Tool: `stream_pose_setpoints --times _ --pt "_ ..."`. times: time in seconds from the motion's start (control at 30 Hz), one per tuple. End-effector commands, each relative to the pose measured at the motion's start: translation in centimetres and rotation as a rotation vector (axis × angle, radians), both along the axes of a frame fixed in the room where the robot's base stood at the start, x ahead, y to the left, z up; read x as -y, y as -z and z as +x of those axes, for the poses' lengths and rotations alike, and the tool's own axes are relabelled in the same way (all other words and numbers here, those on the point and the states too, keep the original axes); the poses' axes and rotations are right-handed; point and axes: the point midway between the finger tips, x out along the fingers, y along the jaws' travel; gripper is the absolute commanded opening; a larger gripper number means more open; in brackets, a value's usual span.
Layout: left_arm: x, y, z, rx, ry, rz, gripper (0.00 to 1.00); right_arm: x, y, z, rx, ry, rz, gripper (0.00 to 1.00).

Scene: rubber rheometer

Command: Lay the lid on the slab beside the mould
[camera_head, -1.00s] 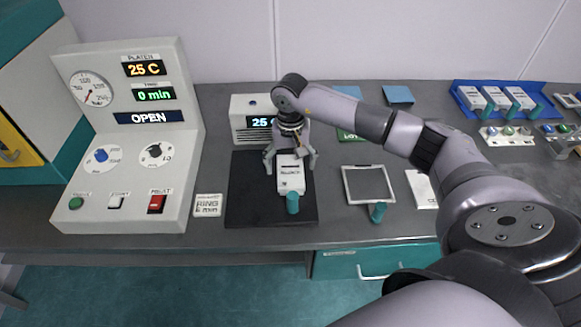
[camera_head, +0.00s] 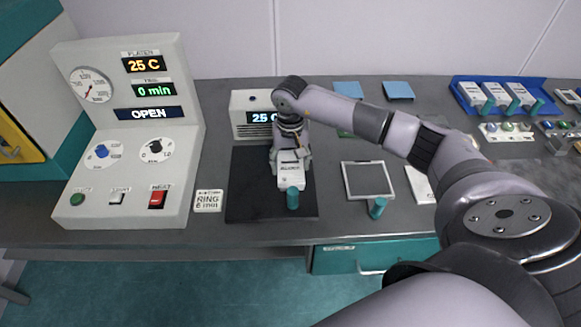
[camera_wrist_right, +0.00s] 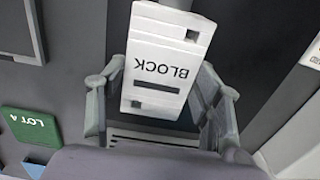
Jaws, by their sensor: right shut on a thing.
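The mould (camera_head: 291,184) is a pale block with a teal handle, lying on the dark slab (camera_head: 243,200). Its white lid, marked BLOCK (camera_wrist_right: 160,70), is on top in the right wrist view. My right gripper (camera_head: 290,160) is over the mould's far end, shut on the lid; its fingers (camera_wrist_right: 162,80) press the two sides. The lid still appears to sit on the mould; I cannot tell a gap. My left gripper is not in view.
A control panel (camera_head: 130,130) reading OPEN stands at left. A small display box (camera_head: 250,104) stands behind the slab. A frame with a teal handle (camera_head: 368,181) lies right of the slab. A blue tray (camera_head: 466,108) of moulds is far right. Bare slab shows left of the mould.

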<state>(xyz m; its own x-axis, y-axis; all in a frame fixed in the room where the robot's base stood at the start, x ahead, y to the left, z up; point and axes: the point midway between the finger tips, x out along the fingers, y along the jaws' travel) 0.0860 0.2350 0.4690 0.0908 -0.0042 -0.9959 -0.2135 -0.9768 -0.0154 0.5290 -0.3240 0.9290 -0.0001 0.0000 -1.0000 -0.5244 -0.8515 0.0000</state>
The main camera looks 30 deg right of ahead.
Motion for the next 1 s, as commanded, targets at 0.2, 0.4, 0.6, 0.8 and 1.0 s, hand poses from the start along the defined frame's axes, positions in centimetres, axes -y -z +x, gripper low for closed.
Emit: stream_pose_setpoints --times 0.2,0.4,0.6,0.8,1.0 --pt "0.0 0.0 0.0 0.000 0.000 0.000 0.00 0.0 0.0 0.0 0.000 0.001 0.000 0.28" --pt "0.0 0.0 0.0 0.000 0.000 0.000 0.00 0.0 -0.1 0.1 0.001 0.001 0.000 0.15" --pt "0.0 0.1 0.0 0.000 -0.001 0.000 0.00 0.0 -0.3 0.1 0.002 0.001 0.000 0.15" --pt "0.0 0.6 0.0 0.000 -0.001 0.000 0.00 0.0 -1.9 0.2 0.006 -0.001 0.001 0.15" --pt "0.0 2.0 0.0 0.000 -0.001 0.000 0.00 0.0 -6.1 0.2 0.010 -0.002 0.000 0.15"
